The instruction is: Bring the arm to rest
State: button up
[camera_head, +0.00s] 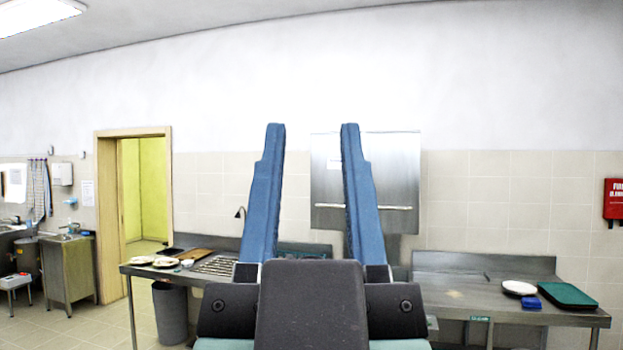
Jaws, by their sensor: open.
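My gripper (313,130) fills the lower middle of the head view. Its two long blue fingers point up and stand well apart. It is open, and nothing shows between the fingers except the wall and a steel panel behind. The dark body of the gripper hides the middle of the counters. The rest of my arm is not clearly in view.
A steel counter (460,293) at right holds a white plate (519,288), a green tray (568,295) and a small blue item (532,303). A counter at left holds plates (166,262) and a rack (215,266). A grey bin (170,313) stands below. An open doorway (146,195) is at left.

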dwell(0.3)
notch_tip(320, 180, down, 6)
jog(key=b, duration=0.6)
jog(key=shift+f, duration=0.15)
